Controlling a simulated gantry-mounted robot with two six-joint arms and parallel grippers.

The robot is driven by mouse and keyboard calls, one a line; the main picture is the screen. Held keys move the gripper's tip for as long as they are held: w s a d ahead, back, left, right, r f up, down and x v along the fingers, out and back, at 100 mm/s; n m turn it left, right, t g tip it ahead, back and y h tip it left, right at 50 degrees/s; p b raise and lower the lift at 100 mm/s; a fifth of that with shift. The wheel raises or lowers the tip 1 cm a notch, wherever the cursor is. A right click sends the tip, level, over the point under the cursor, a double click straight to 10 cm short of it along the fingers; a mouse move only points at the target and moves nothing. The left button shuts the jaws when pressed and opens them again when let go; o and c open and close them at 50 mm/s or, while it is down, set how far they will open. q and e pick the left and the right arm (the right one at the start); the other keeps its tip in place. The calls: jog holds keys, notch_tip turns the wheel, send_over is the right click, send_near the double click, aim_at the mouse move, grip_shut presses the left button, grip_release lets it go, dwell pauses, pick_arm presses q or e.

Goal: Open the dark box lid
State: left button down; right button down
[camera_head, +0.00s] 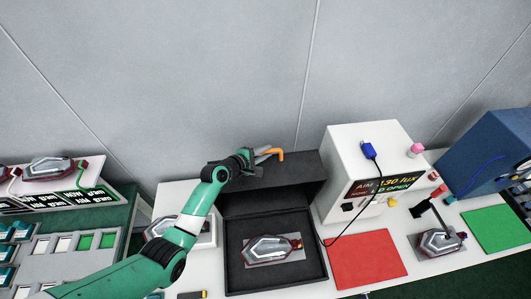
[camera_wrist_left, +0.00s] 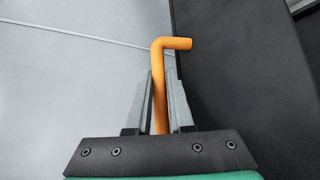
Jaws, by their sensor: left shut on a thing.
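The dark box (camera_head: 233,270) stands open on the white table, and a red and grey tail lamp (camera_head: 268,249) lies inside it. Its dark lid (camera_head: 295,172) is raised at the back of the box; a dark panel also fills the right of the left wrist view (camera_wrist_left: 245,85). An orange bent handle (camera_head: 275,152) sticks up at the lid's upper edge. My left gripper (camera_head: 262,155) is shut on this handle; the left wrist view shows the handle (camera_wrist_left: 160,70) between both fingers. Where the handle joins the lid is hidden. My right gripper is not in view.
Right of the box stands a white tester (camera_head: 345,145) with a hanging cable. A red mat (camera_head: 367,258), another lamp (camera_head: 442,240) and a green mat (camera_head: 494,228) lie further right. A blue box (camera_head: 490,150) stands behind. Lamps and a parts tray (camera_head: 60,260) are at left.

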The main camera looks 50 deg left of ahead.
pick_arm(q)
jog(key=shift+w+a, duration=0.15)
jog(key=shift+a, duration=0.05)
jog(key=c, duration=0.8)
grip_release()
jog(key=shift+d+f, duration=0.1)
jog(key=shift+s+r, duration=0.25)
jog(key=shift+s, duration=0.2)
jog(key=p+v, duration=0.2)
jog(key=v, duration=0.8)
jog(key=shift+s+d+r, duration=0.1)
jog(key=shift+s, duration=0.25)
